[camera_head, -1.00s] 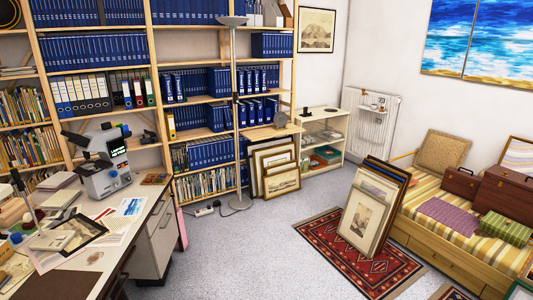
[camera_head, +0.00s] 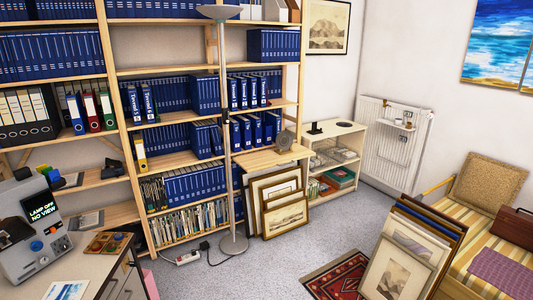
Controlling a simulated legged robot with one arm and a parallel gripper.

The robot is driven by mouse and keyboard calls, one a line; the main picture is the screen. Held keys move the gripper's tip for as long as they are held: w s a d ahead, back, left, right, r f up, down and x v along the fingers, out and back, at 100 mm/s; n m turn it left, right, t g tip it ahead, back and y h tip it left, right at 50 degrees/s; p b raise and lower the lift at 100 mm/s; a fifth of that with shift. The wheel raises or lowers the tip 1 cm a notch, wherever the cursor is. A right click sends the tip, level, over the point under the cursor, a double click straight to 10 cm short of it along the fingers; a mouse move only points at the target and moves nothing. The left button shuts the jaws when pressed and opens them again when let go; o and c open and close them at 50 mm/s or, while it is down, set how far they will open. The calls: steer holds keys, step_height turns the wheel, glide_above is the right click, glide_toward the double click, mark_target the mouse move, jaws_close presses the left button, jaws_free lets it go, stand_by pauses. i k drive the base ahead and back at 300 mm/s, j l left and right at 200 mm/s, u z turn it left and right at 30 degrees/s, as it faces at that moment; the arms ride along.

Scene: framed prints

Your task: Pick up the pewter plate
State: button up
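A round grey plate (camera_head: 284,140), which looks like the pewter plate, stands upright on a light wooden ledge (camera_head: 262,159) at the right end of the tall bookcase. It is small in view, and I cannot tell what holds it up. Framed prints (camera_head: 276,212) lean below the ledge on the floor. My gripper is not in view.
A floor lamp (camera_head: 228,150) stands just left of the ledge, with a power strip (camera_head: 188,257) near its base. A desk (camera_head: 75,270) is at lower left. More frames (camera_head: 405,255) stand on a red rug (camera_head: 335,277) at right. Grey carpet (camera_head: 300,245) between is clear.

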mark_target(284, 139)
steer(key=i, duration=4.2)
steer(key=i+j+z, duration=0.15)
steer(key=i, duration=0.7)
